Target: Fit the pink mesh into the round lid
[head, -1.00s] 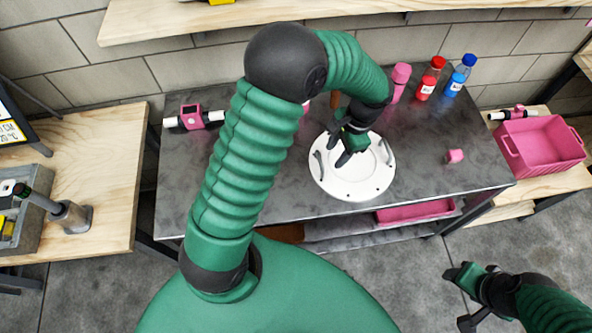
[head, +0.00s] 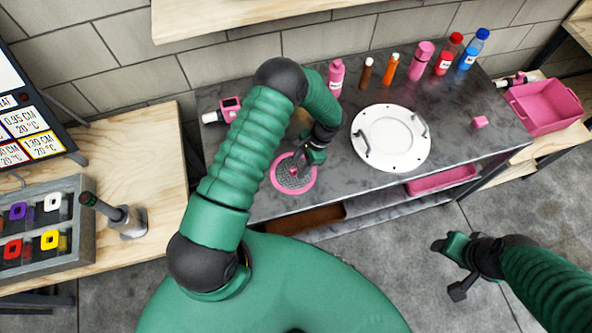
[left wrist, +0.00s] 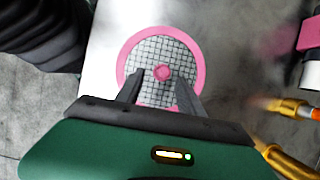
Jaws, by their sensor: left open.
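The pink mesh (head: 281,181) is a round grey mesh disc with a pink rim and a pink knob at its middle. It lies on the dark metal table near the front edge. In the left wrist view the mesh (left wrist: 123,62) is below my left gripper (left wrist: 162,77), whose two open fingers straddle the knob. In the head view my left gripper (head: 299,163) is over the mesh and hides part of it. The round lid (head: 408,158) is white with two dark handles and lies to the right of the mesh. My right gripper (head: 456,268) is open and empty beyond the table's front.
Pink, brown, orange, red and blue bottles (head: 389,67) stand along the table's back. A pink cube (head: 480,122) lies right of the lid. A pink bin (head: 548,103) is at the far right. A pink and white device (head: 230,104) sits behind my left arm.

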